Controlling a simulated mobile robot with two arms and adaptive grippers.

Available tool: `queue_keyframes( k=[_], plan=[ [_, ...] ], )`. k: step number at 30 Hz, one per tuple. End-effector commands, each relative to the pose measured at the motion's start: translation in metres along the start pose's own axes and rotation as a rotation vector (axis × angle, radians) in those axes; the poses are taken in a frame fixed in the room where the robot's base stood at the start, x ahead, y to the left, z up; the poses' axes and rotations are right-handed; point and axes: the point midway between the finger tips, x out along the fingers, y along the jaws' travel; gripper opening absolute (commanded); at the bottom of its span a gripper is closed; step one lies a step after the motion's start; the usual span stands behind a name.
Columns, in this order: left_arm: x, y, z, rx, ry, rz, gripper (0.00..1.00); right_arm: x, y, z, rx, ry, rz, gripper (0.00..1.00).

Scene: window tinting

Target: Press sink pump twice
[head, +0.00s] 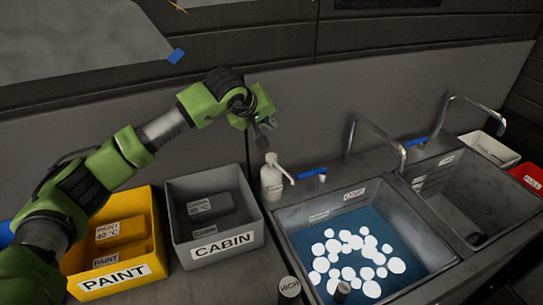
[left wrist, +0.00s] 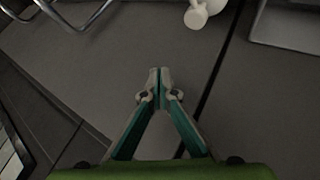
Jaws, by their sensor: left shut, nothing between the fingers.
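A white pump bottle (head: 272,182) stands upright at the left back corner of the left sink (head: 294,215), its spout pointing right. My left gripper (head: 268,130) is above the bottle's pump head, near the back wall, and apart from it. In the left wrist view its fingertips (left wrist: 160,76) are together with nothing between them. The white pump head (left wrist: 198,14) shows at the top edge there, beyond the fingertips. My right gripper is in neither view.
The left sink holds blue water with several white round patches. Chrome faucets (head: 378,138) rise behind the sinks. A grey CABIN bin (head: 224,246) and a yellow PAINT bin (head: 154,232) stand left of the bottle.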

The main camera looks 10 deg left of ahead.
Motion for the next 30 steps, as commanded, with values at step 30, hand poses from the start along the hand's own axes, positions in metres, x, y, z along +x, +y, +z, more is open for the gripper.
queue_keyframes(
  k=[30],
  plan=[
    [0.057,-0.041,0.041,0.000,0.000,0.000,0.00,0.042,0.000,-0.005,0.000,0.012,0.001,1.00]
  ],
)
